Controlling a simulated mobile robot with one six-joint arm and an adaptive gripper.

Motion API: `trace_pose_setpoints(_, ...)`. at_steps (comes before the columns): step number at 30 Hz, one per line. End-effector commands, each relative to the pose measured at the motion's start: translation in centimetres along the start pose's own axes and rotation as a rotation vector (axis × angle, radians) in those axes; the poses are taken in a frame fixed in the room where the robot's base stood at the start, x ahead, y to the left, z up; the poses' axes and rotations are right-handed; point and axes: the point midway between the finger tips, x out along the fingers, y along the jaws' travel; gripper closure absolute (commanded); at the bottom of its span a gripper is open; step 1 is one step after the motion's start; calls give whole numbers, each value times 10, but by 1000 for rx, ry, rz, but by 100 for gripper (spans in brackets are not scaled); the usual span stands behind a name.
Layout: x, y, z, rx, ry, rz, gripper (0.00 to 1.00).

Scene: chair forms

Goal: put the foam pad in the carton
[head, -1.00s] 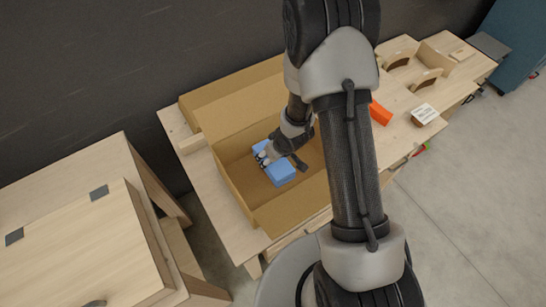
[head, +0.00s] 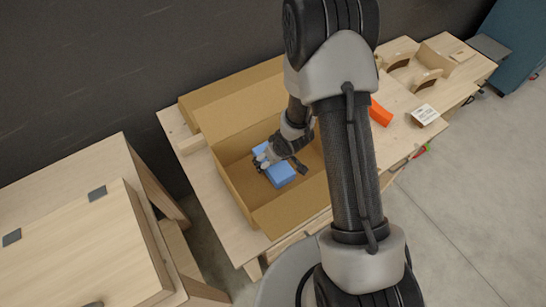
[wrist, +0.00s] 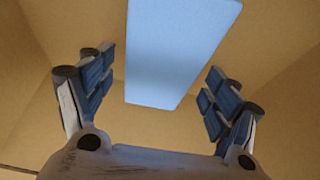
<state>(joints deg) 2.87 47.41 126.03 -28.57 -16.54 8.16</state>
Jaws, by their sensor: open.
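The blue foam pad (head: 280,174) lies inside the open brown carton (head: 235,184) on the workbench. In the wrist view the foam pad (wrist: 178,45) is ahead of my fingers, with a gap on each side. My gripper (head: 266,163) is down inside the carton, just above the pad's left part in the head view. In the wrist view my gripper (wrist: 155,95) is open, with both fingers spread and apart from the pad. The carton's inner wall (wrist: 55,50) surrounds them. The pad's underside is hidden.
On the bench (head: 400,100) to the right are an orange block (head: 380,112), a white labelled card (head: 425,114) and wooden forms (head: 425,75). A wooden cabinet (head: 75,240) stands at the left. The carton's flaps stand open.

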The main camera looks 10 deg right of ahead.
Motion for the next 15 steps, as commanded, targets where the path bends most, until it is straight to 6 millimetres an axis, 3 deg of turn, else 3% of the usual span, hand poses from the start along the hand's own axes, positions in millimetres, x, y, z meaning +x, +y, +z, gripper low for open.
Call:
trace_pose_setpoints(8,-3,0,-1,0,0,0,18)
trace_pose_setpoints(11,-11,0,-5,0,0,0,18)
trace_pose_setpoints(15,-39,1,-6,2,2,1,18)
